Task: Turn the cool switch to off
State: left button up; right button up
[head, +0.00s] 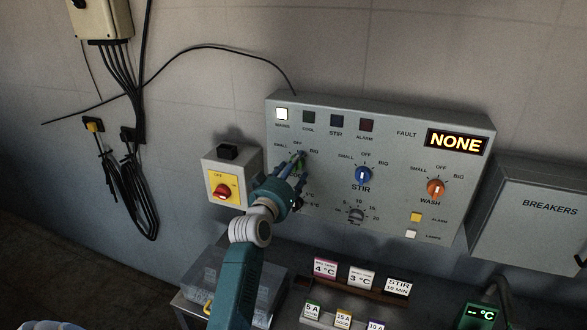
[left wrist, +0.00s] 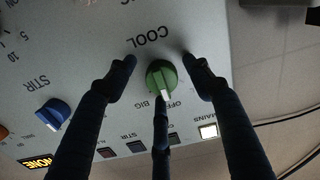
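The cool switch is a green knob (left wrist: 162,78) under the COOL label in the left wrist view. Its white mark points down in that view, towards the OFF lettering, with BIG to the left; a finger partly covers this area, so the exact setting is hard to tell. My left gripper (head: 299,162) is at the left part of the grey control panel (head: 400,122). In the left wrist view its three dark fingers (left wrist: 159,78) are spread around the knob, with gaps showing at the two upper fingertips. In the head view the gripper mostly hides the knob.
The blue stir knob (head: 363,176) and orange wash knob (head: 436,188) sit to the right on the panel. A box with a red rotary switch (head: 222,191) is close on the left. A breakers box (head: 545,215) is at right. Small label cards (head: 361,277) stand below.

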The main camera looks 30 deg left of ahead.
pick_arm(q)
jog(key=v, duration=1.2)
jog(key=shift+r, duration=0.1)
